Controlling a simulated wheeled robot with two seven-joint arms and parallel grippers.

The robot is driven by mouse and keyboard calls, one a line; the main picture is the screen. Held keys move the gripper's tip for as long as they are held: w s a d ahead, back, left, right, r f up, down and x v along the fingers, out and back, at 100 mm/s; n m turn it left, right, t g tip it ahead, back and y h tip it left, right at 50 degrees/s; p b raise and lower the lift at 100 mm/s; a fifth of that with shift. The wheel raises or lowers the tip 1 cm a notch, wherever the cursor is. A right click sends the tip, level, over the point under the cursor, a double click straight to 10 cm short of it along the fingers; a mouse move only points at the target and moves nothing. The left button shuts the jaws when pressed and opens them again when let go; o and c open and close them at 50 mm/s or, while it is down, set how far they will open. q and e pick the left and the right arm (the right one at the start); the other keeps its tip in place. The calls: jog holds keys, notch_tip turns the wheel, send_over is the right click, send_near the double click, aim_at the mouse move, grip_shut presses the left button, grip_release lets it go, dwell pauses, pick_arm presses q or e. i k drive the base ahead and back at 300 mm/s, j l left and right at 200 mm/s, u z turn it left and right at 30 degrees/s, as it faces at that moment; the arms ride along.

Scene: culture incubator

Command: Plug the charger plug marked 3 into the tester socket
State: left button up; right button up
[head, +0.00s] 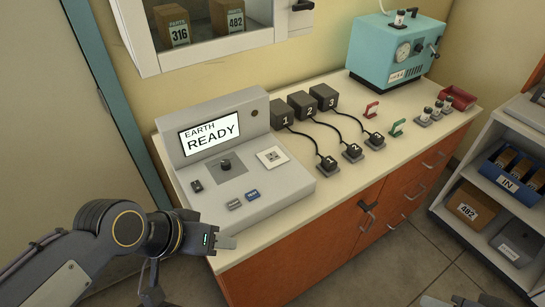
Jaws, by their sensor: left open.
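The tester (245,185) is a grey console on the counter; its screen (210,132) reads EARTH READY. Its socket (272,157) is a white square plate on the right of the top, with nothing in it. The black charger block marked 3 (324,97) stands at the back, right of blocks 1 and 2. Its cord runs to a small black plug (374,138) resting on a grey holder; its mark is too small to read surely. My left gripper (228,242) is open and empty at the tester's front left, well away from the plug. A grey part at the bottom right edge may be my right gripper.
Plugs 1 (327,163) and 2 (352,150) rest left of the third plug. A red handle (372,109) and a green handle (397,127) stand close by. A teal machine (393,50) stands behind at right. A wall cabinet (205,30) overhangs the back left.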

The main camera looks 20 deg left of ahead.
aim_at(376, 137)
jog(key=i+l+u, duration=0.4)
jog(key=l, duration=0.15)
jog(key=i+l+u, duration=0.2)
jog(key=l, duration=0.15)
jog(key=i+l+u, duration=0.15)
jog(key=l, duration=0.2)
jog(key=i+l+u, duration=0.2)
jog(key=l, duration=0.15)
jog(key=k, duration=0.1)
